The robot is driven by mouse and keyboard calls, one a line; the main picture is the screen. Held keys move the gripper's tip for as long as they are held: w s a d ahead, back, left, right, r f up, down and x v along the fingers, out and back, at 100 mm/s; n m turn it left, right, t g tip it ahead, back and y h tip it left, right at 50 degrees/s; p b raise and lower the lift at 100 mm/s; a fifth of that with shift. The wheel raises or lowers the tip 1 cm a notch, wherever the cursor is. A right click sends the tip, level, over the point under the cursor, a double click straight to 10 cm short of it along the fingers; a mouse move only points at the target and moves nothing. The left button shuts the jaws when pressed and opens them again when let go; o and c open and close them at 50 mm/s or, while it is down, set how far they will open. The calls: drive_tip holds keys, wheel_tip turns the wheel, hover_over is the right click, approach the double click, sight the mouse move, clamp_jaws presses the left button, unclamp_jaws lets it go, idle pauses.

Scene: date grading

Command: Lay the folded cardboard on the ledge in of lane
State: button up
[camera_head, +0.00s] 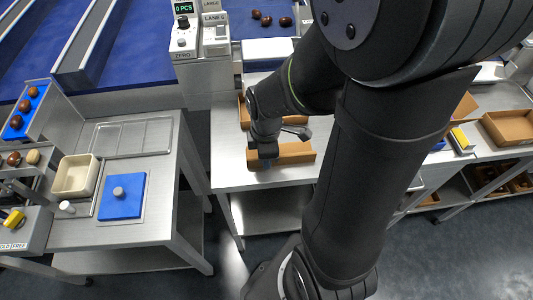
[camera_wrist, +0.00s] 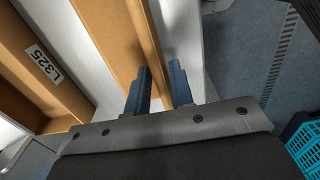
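A brown cardboard piece (camera_head: 292,156) lies on the steel table near its front edge in the head view, partly hidden by my wrist. In the wrist view it shows as a long brown panel (camera_wrist: 100,25) with a narrower strip along its right side. My gripper (camera_head: 267,163) points down at its left part. In the wrist view my gripper's two dark fingers (camera_wrist: 158,75) stand apart on either side of the narrow strip. Whether they press on it cannot be told. Which surface is the lane's ledge is unclear.
Another cardboard container (camera_wrist: 40,75) labelled L325 lies left in the wrist view. The lane 6 control unit (camera_head: 184,30) stands at the back. A cardboard tray (camera_head: 511,127) is at the right. A teal crate (camera_wrist: 306,147) shows at lower right in the wrist view.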

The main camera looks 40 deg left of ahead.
drive_tip(key=shift+o, duration=0.6)
wheel_tip(320, 180, up, 12)
drive_tip(key=shift+r, duration=0.2)
drive_tip(key=shift+f, duration=0.1)
wheel_tip(320, 180, down, 12)
drive_tip(key=shift+f, duration=0.1)
drive_tip(key=shift+r, duration=0.85)
